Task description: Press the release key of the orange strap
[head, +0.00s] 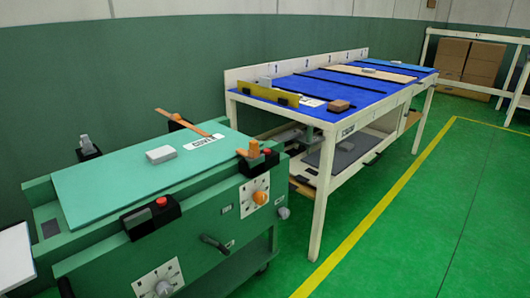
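A green machine cabinet (190,229) stands at the left with a lighter green flat top panel (105,185). A long orange strap (188,123) lies slantwise across the panel's back right corner. An upright orange piece (254,149) stands at the panel's right corner. Next to it is a black block (259,163) with a small red button. Another black block (151,217) with a red button (161,202) sits at the front edge. I cannot tell which part is the release key. Neither of my grippers is in view.
A grey block (160,155) and a white label (203,142) lie on the panel. Dials and a black handle (215,244) are on the cabinet's front. A white-framed table (329,160) with a blue top stands behind to the right. Green floor (420,235) is clear at right.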

